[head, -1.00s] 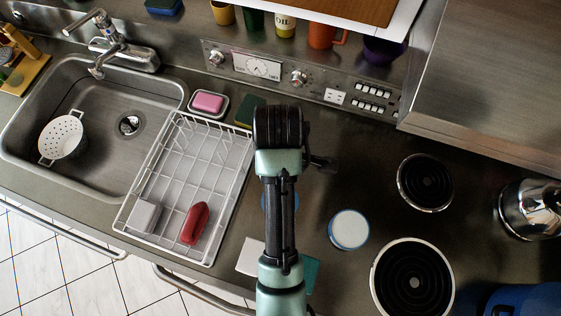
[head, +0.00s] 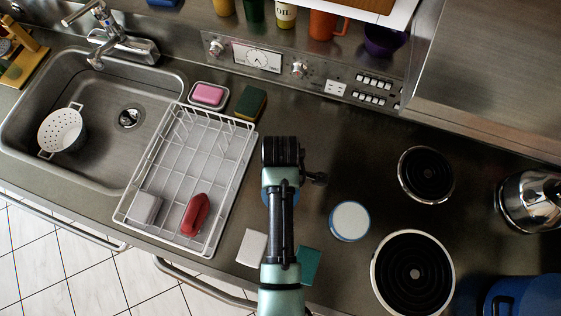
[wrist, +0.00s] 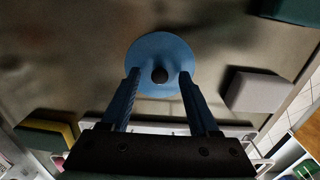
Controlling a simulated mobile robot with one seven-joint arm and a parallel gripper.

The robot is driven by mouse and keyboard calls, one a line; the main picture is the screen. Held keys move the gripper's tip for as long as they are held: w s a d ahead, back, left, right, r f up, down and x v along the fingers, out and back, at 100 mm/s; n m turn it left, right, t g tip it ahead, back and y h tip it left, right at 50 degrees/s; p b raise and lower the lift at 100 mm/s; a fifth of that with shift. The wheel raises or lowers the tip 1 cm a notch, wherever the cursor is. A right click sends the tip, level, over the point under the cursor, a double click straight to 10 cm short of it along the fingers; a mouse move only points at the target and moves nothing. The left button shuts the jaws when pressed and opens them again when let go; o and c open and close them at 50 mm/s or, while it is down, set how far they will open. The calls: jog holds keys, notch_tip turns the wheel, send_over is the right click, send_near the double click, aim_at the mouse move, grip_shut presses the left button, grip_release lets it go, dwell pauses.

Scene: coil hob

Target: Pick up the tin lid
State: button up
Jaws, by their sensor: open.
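The tin lid appears to be the blue disc (wrist: 160,47) with a dark round knob (wrist: 160,75) in the wrist view, lying flat on the counter. In the head view only a blue edge of it (head: 296,196) shows beside my arm. My gripper (wrist: 159,75) is open in the wrist view, with its two blue fingers either side of the knob. They appear over the disc; I cannot tell whether they touch it. In the head view my arm hides the fingers. A round blue-rimmed, white-topped tin (head: 349,221) stands right of the lid.
A white dish rack (head: 185,180) with a red object (head: 195,215) stands to the left. A white block (head: 252,248) and a teal block (head: 308,265) lie near the front edge. Coil burners (head: 413,273) are at right; a green sponge (head: 251,103) is behind.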

jog(key=shift+f, duration=0.4)
grip_shut()
jog(key=shift+r, duration=0.1)
